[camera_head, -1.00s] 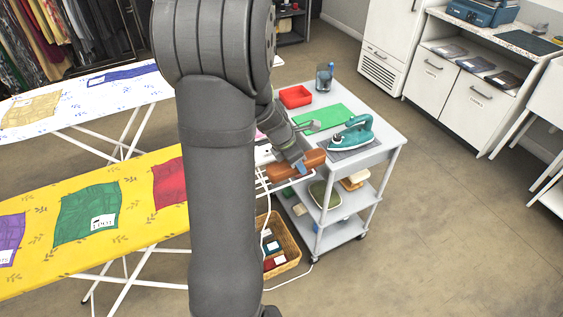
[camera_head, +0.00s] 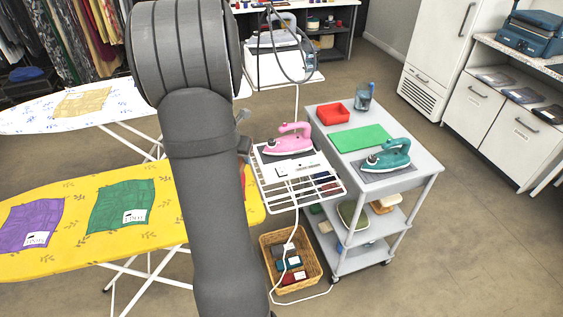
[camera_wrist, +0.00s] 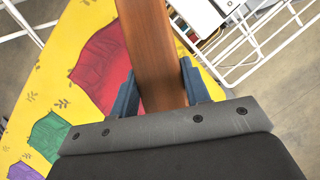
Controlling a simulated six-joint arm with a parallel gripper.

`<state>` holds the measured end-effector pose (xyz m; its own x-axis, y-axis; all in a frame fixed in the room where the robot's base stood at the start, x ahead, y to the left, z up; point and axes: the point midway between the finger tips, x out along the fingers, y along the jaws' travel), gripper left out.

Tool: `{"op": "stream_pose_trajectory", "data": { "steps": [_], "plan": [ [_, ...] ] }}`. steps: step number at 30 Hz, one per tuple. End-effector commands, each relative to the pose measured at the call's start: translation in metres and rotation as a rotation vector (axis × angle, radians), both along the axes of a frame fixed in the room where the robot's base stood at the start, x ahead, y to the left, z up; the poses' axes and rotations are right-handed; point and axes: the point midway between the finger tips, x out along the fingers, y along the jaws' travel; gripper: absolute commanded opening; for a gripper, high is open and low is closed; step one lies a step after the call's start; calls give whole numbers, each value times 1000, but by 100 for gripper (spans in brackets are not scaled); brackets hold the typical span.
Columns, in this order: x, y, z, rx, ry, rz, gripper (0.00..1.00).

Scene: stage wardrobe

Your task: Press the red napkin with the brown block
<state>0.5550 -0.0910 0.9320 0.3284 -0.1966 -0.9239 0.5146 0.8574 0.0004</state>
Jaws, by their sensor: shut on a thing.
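My gripper (camera_wrist: 160,90) is shut on the brown block (camera_wrist: 150,45), a long wooden piece between the two blue fingers in the wrist view. The red napkin (camera_wrist: 100,65) lies on the yellow ironing board (camera_wrist: 75,25), left of the block in that view, and the block's edge overlaps it in the picture. The gap between block and napkin cannot be judged. In the head view my arm hides the gripper, the block and nearly all of the red napkin. The yellow board (camera_head: 90,257) shows to the left of my arm.
Green (camera_head: 122,207) and purple (camera_head: 32,225) napkins lie on the same board. A white wire rack with a pink iron (camera_head: 288,140) is right of my arm. A trolley (camera_head: 425,165) carries a teal iron (camera_head: 388,155). A basket (camera_head: 310,262) stands on the floor.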

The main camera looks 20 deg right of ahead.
Motion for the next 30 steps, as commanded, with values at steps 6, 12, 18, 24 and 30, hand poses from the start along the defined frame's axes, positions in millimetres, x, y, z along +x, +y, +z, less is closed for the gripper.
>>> {"op": "stream_pose_trajectory", "data": {
  "steps": [6, 12, 18, 24, 30],
  "plan": [
    [27, 100, 2, 0, -3, 318, 2],
    [34, 154, 3, 1, -2, 490, 2],
    [35, 169, -2, 0, 1, 542, 2],
    [34, 169, -25, 0, 3, 542, 2],
    [34, 169, -48, -1, 1, 541, 2]
  ]
}}
